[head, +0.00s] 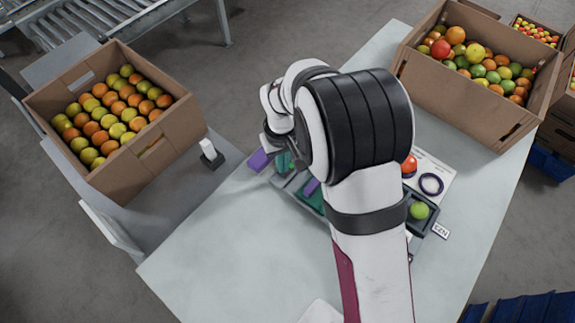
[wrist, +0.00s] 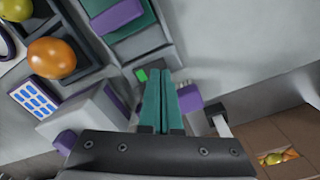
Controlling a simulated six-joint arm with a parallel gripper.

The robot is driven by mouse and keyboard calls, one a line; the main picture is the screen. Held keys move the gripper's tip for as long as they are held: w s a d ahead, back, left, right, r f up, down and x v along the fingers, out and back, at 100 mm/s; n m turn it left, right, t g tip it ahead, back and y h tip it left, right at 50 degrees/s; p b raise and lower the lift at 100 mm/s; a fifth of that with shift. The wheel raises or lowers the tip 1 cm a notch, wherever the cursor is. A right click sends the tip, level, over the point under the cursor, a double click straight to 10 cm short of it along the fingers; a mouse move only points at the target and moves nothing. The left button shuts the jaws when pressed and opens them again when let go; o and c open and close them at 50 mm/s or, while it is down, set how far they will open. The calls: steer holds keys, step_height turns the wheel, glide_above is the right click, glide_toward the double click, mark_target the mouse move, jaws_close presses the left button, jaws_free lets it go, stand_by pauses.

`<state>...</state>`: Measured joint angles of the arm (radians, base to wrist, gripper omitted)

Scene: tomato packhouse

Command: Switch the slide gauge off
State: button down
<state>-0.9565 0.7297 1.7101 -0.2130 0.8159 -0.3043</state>
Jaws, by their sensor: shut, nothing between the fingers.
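A grey unit with teal panels, which looks like the slide gauge (wrist: 155,44), lies at the upper middle of the wrist view. A purple slider (wrist: 118,16) crosses its teal strip. A small bright green patch (wrist: 142,74) beside a dark one, perhaps its switch, is at its near end. My gripper (wrist: 165,78) has teal fingers, shut and empty, with tips just beside this patch; I cannot tell if they touch. A purple block (wrist: 189,97) shows right of the fingers. In the head view my arm hides much of the unit (head: 288,184).
A white block on a dark base (head: 209,152) stands left of the gripper. Cardboard boxes of fruit stand left (head: 150,160) and right (head: 475,115). A tray with a green fruit (head: 419,210) is partly behind my arm. The pale table (head: 230,240) is clear at front left.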

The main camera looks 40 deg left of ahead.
steer(key=shift+f, duration=0.85)
stand_by(0.3)
steer(key=shift+r, duration=3.5)
steer(key=w+d+r+m, duration=0.1)
steer(key=d+r+m, duration=0.35)
steer(key=d, duration=0.45)
steer(key=d+r+m, duration=0.3)
steer(key=d+r, duration=0.3)
steer(key=d, duration=0.3)
steer(key=s+d+r+m+y, duration=0.1)
steer(key=s+d+m, duration=0.9)
steer(key=s+d, duration=0.2)
steer(key=shift+s+d+r+y, duration=0.3)
steer(key=shift+s+d+y, duration=0.1)
steer(key=shift+d, duration=0.3)
